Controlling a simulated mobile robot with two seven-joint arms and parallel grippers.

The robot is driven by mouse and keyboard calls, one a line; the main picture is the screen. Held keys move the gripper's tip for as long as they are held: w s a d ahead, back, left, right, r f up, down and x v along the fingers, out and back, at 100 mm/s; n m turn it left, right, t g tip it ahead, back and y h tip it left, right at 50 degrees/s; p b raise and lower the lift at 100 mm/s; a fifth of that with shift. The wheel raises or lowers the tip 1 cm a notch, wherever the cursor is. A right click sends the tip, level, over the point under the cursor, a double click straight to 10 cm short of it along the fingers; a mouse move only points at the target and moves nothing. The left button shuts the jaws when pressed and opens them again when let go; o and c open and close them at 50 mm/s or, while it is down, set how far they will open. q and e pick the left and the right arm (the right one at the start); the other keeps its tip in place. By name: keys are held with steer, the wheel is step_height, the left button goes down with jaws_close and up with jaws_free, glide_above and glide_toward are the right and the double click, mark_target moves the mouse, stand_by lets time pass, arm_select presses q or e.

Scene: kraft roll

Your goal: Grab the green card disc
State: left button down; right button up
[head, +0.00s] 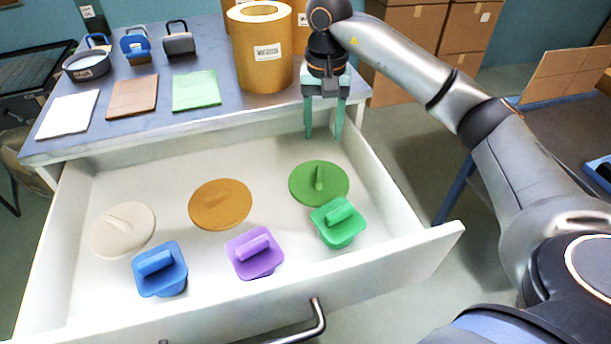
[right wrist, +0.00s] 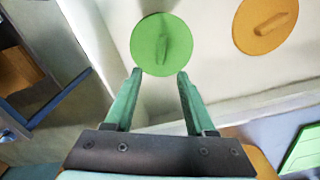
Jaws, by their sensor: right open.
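The green card disc (head: 318,184) lies flat at the right of the open white drawer (head: 140,172), with a raised grip bar across its middle. In the right wrist view the disc (right wrist: 160,45) is just beyond my fingertips. My right gripper (head: 323,136) is open and empty, pointing down, behind the disc and apart from it. Its two green fingers also show in the right wrist view (right wrist: 159,72). My left gripper is in neither view.
An orange disc (head: 220,204) and a white disc (head: 123,229) lie to the left. Blue (head: 160,268), purple (head: 254,253) and green (head: 338,222) handled blocks sit in front. A kraft roll (head: 262,55) stands on the table behind, beside my right gripper.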

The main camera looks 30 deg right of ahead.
glide_above(319, 173)
steer(key=f, duration=0.6)
steer(key=shift+s+d+f, duration=0.25)
steer(key=shift+f, duration=0.05)
steer(key=f, duration=0.5)
steer(key=shift+w+a+f, duration=0.2)
steer(key=shift+f, duration=0.15)
jaws_close()
